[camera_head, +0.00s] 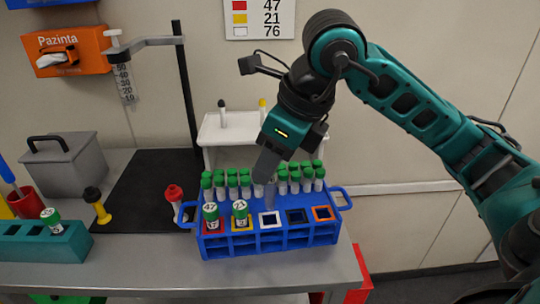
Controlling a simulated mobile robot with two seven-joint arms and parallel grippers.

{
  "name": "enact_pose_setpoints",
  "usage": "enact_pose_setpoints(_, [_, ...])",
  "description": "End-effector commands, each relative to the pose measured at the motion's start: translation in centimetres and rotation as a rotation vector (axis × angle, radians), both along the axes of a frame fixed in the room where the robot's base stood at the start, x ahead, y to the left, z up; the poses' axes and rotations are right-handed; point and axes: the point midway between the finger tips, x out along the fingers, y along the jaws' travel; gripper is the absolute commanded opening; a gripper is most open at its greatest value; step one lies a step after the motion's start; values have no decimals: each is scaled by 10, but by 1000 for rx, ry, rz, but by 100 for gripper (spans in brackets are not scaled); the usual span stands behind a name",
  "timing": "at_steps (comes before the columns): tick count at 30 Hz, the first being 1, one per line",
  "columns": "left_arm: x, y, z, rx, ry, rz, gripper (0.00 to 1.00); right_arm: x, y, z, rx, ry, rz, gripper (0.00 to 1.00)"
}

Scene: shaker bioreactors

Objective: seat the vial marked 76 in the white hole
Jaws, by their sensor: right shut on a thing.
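The blue rack (290,243) stands on the bench, with a front row of colour-framed square holes. The white hole (270,219) looks empty. Vial 47 (211,214) stands in the red hole to its left and vial 21 (240,211) in the yellow hole. My right gripper (268,187) reaches down over the rack's middle, behind the white hole, among the green-capped vials (305,178). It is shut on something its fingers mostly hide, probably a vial. I cannot read a 76 on any vial. My left gripper is not in view.
The black hole (296,216) and orange hole (322,212) look empty. A teal block (70,248) at left holds a green-capped vial (51,216). A white stand (215,130) rises behind the rack. The wall sign (259,18) pairs red 47, yellow 21, white 76.

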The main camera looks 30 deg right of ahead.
Motion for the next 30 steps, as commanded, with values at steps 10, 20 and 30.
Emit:
enact_pose_setpoints(10, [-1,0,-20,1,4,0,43,0,0,-24,0,0,1,0])
enact_pose_setpoints(20, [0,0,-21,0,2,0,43,0,0,-24,0,0,1,0])
enact_pose_setpoints(30, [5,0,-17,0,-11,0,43,0,0,-24,0,1,1,0])
